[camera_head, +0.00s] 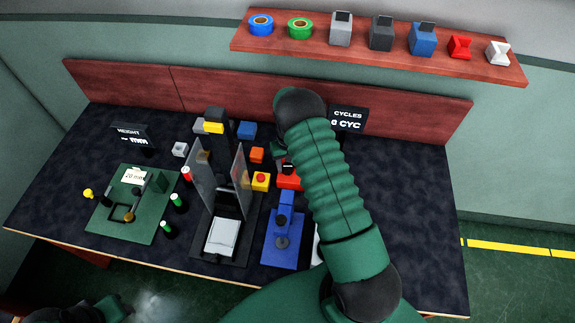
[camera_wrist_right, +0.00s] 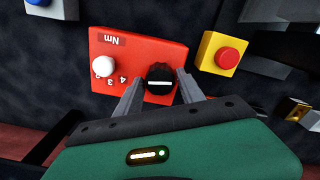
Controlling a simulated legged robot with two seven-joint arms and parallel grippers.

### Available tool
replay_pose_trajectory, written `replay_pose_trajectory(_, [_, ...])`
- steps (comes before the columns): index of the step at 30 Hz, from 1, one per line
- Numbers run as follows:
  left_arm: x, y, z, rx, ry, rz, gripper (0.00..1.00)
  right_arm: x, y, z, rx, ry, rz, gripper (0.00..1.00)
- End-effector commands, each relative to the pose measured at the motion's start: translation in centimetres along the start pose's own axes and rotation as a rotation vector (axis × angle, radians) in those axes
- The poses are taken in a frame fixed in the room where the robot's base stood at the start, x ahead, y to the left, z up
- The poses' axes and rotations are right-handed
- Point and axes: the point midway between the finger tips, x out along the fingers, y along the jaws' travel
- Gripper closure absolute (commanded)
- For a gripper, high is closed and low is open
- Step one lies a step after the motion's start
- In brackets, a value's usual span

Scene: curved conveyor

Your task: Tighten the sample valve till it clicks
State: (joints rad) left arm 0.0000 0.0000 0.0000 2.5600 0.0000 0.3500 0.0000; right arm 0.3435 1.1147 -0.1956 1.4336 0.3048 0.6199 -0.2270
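A red box (camera_wrist_right: 120,55) with an "Nm" label, printed numbers, a white knob (camera_wrist_right: 103,66) and a black knob (camera_wrist_right: 160,78) with a white line shows in the right wrist view. My right gripper (camera_wrist_right: 161,82) has its two grey fingers apart, one on each side of the black knob; I cannot tell whether they touch it. In the head view my right arm partly hides the red box (camera_head: 289,182) and the gripper. A blue fixture (camera_head: 285,248) with a dark round part stands in front of it; I cannot tell if this is the sample valve. No left gripper fingers show.
A yellow block with a red button (camera_head: 261,181) stands beside the red box. A stand with upright clear panels (camera_head: 240,180) is to the left, then a green board (camera_head: 130,215). A shelf (camera_head: 400,52) with several items hangs behind the dark table (camera_head: 420,190).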

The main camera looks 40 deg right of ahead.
Motion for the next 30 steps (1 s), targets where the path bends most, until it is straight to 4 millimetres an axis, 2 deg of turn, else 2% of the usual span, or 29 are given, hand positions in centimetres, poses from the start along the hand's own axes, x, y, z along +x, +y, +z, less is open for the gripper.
replay_pose_trajectory(3, [0.0,0.0,0.0,0.000,0.000,0.000,0.64,0.0,0.0,0.0,0.000,-0.001,0.000,0.41])
replay_pose_trajectory(11, [0.0,0.0,0.0,0.000,0.000,0.000,0.64,0.0,0.0,0.1,-0.001,-0.001,0.000,0.41])
replay_pose_trajectory(14, [0.1,0.0,0.0,0.000,0.000,0.000,0.64,-0.8,0.0,0.0,-0.001,0.000,-0.001,0.41])
replay_pose_trajectory(17, [0.4,0.0,0.1,0.000,0.000,0.000,0.64,-2.6,0.0,-0.1,-0.001,0.003,0.000,0.41])
replay_pose_trajectory(27, [1.5,0.0,0.3,0.000,0.000,0.000,0.64,-12.4,0.0,-0.2,-0.001,0.003,-0.001,0.41])
replay_pose_trajectory(30, [1.6,0.0,0.4,0.000,0.000,0.000,0.64,-14.6,0.0,-0.2,-0.001,0.001,-0.001,0.41])
